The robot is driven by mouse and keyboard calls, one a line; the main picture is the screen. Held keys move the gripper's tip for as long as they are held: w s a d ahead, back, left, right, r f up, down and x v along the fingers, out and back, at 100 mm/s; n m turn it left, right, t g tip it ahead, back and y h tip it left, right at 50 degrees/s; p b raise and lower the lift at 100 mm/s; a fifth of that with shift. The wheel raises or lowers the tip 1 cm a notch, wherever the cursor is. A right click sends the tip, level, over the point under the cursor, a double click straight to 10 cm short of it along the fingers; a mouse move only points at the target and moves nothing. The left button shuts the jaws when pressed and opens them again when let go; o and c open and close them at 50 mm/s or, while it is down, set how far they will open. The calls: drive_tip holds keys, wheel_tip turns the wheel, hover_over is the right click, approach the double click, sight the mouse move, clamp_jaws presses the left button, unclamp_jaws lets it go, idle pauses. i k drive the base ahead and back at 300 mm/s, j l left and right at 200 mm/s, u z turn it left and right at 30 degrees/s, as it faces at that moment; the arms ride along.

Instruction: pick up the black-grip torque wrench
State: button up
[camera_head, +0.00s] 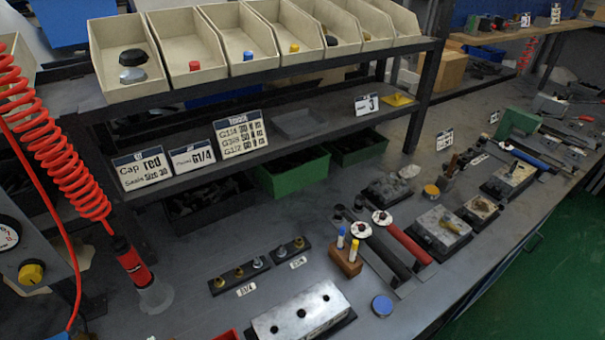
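The black-grip torque wrench (389,255) lies on the workbench right of the middle, its black handle slanting down to the right. A round white disc (361,230) sits near its upper end. A red-grip wrench (408,244) lies parallel and close on its right, with a similar white disc (382,217) at its upper end. My gripper is not in view, so I cannot see its state. Nothing visibly covers the black grip.
A small wooden block (346,262) with blue and yellow upright markers stands just left of the black grip. A blue round lid (382,306) lies below it. A grey block with holes (301,313) is at the front. A shelf (300,142) overhangs the back; a red coiled hose (65,130) hangs left.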

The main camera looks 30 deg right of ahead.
sight(339, 210)
drive_tip(key=u, duration=1.35)
drive_tip(key=z, duration=1.9)
drive_tip(key=i+u, duration=0.25)
drive_tip(key=i+l+u, duration=0.1)
drive_tip(key=u, duration=0.2)
